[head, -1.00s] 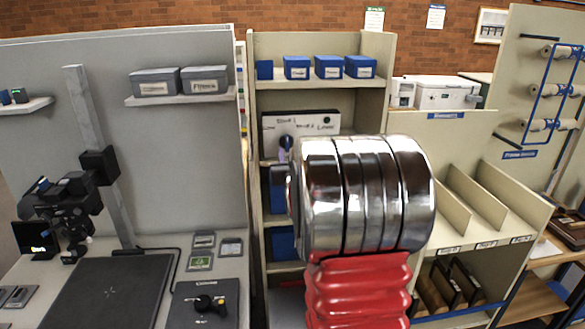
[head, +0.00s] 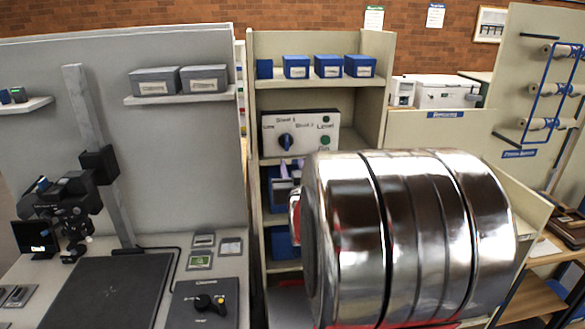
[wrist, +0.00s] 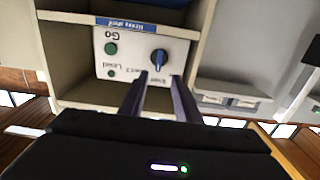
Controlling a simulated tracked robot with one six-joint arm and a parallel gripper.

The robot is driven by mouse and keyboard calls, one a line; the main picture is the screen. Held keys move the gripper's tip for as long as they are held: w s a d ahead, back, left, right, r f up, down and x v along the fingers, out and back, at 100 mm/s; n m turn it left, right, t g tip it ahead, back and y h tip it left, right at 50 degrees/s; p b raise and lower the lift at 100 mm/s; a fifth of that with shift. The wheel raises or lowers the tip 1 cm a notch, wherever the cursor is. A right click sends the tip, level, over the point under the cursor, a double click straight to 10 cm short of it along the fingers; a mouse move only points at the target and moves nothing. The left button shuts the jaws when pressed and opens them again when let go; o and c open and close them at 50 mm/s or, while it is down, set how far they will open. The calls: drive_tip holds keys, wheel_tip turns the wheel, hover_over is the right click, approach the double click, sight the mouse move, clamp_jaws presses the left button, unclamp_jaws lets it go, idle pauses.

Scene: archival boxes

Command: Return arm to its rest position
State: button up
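My arm's large shiny metal link fills the lower right of the head view and hides the shelves behind it. In the wrist view, which is upside down, my gripper (wrist: 158,77) shows two dark purple fingers standing apart with nothing between them. They point toward a white control panel (wrist: 143,56) with a blue knob and green buttons. I cannot tell whether the fingertips touch the panel; a gap seems to show.
The shelf unit (head: 319,83) holds several blue boxes on top and more blue boxes below the panel. A grey workbench with a dark flat mat (head: 107,290) and a camera stand (head: 100,165) is at the left. A rack with rolls (head: 555,90) stands at the right.

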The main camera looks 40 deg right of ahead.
idle(0.3)
wheel_tip(320, 180, down, 10)
drive_tip(key=s+a+g+y, duration=0.2)
drive_tip(key=s+g, duration=0.1)
drive_tip(key=g, duration=0.1)
drive_tip(key=s+a+f+g+y, duration=0.3)
drive_tip(key=s+a+f, duration=0.1)
drive_tip(key=a, duration=0.3)
drive_tip(key=s+a+r+n+y, duration=0.1)
drive_tip(key=s+a+r+n, duration=0.1)
drive_tip(key=s+a, duration=0.3)
drive_tip(key=s+a+r+n+g+y, duration=0.1)
drive_tip(key=s+a, duration=0.4)
drive_tip(key=a, duration=0.8)
drive_tip(key=s+a+r+n+g+y, duration=0.1)
drive_tip(key=s+a+r+n+y, duration=0.2)
drive_tip(key=s+a, duration=0.3)
drive_tip(key=a, duration=0.4)
drive_tip(key=shift+r+n, duration=0.15)
drive_tip(key=shift+n, duration=0.25)
